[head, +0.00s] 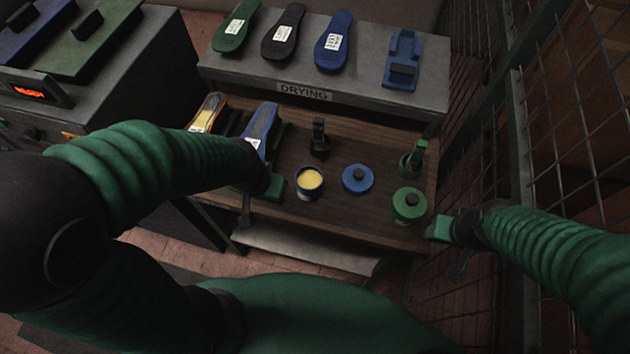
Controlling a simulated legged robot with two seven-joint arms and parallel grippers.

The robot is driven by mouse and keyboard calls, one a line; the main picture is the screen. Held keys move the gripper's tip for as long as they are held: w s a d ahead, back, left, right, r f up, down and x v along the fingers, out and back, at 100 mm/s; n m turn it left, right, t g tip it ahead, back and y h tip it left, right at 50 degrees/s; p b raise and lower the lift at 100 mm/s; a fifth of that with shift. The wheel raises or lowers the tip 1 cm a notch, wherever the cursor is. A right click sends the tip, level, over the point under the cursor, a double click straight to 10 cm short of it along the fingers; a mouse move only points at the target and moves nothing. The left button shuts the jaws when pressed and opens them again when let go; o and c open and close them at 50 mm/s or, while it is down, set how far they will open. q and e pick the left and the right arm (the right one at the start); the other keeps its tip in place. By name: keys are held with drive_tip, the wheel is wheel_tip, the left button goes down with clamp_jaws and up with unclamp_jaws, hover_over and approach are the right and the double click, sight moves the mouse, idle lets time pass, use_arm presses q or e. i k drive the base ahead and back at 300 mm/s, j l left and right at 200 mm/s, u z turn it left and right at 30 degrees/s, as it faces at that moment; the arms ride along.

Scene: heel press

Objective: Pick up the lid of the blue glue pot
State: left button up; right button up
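The blue glue pot (309,183) stands uncovered on the wooden bench, with pale yellow glue inside. A round blue lid (350,185) with a black knob (358,174) lies flat on the bench just right of the pot, apart from it. My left gripper (260,200) is left of the pot at the bench's front edge. Its fingers are apart, with nothing visible between them. My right gripper (449,244) is off the bench's right front corner, away from the lid. It is dark against the mesh, and its finger gap is unclear.
A green pot with its lid on (408,212) stands right of the blue lid. Behind it is a green holder (411,164); a black upright tool (319,140) stands behind the blue pot. Shoes lie at the left. The drying shelf (375,96) holds several soles. Wire mesh (575,110) bounds the right.

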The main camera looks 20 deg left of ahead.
sight(357, 180)
drive_tip(key=k+j+z, duration=0.1)
drive_tip(key=k+z, duration=0.15)
drive_tip(key=k, duration=0.15)
drive_tip(key=i+j+z, duration=0.1)
drive_tip(key=j+z, duration=0.15)
drive_tip(key=z, duration=0.2)
drive_tip(key=j+z, duration=0.3)
drive_tip(key=z, duration=0.2)
drive_tip(key=i+j+z, duration=0.1)
drive_tip(key=j+z, duration=0.35)
drive_tip(key=l, duration=0.15)
